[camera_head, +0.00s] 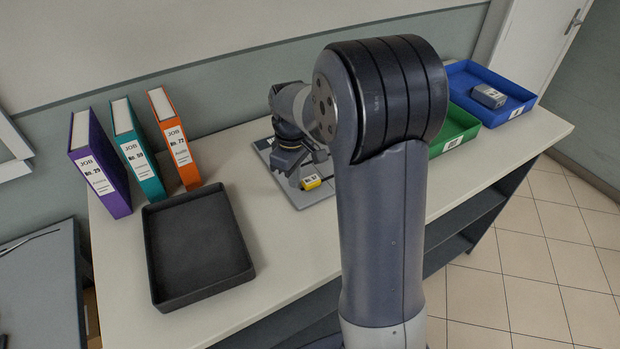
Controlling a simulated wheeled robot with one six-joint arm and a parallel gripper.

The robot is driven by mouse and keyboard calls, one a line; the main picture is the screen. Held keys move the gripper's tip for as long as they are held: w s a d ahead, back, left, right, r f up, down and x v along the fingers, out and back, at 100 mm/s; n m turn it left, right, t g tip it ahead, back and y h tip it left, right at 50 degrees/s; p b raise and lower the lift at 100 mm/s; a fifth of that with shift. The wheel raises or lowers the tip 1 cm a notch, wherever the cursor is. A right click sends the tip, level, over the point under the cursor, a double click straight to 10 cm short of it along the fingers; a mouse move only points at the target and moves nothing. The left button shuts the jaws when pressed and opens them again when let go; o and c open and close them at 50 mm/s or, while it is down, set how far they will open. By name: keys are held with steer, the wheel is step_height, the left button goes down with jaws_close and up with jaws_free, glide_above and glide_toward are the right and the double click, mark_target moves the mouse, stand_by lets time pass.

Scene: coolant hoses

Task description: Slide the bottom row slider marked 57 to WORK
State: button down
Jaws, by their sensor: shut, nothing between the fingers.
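A grey panel (318,196) lies on the bench, mostly hidden behind my arm and gripper. A yellow slider block (310,182) with a small white label sits near the panel's front edge; its label is too small to read surely. My gripper (301,174) points down over the panel, just left of and above the yellow block. It is shut with nothing held; I cannot tell whether it touches the block. The WORK marking and any other sliders are hidden or too small to make out.
An empty black tray (243,272) stands front left. Purple (100,163), teal (137,150) and orange (174,139) binders stand behind it. Right of my arm are a green tray (474,134) and a blue tray (462,68) holding a grey box (488,96). Bench around the panel's front is clear.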

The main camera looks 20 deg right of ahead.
mark_target(316, 177)
steer(key=shift+f+b, duration=0.95)
steer(key=shift+f, duration=0.55)
steer(key=shift+r, duration=0.2)
steer(key=shift+d, duration=0.2)
steer(key=shift+w+d+p, duration=0.25)
steer(key=shift+d, duration=0.95)
steer(key=shift+w+d+p, duration=0.25)
steer(key=shift+d+p, duration=0.05)
steer(key=shift+d, duration=0.85)
steer(key=shift+w+d+p, duration=0.25)
steer(key=shift+d, duration=0.95)
steer(key=shift+a, duration=0.15)
steer(key=shift+s+a, duration=0.15)
steer(key=shift+a, duration=0.45)
steer(key=shift+r+p, duration=3.15)
steer(key=shift+r, duration=0.9)
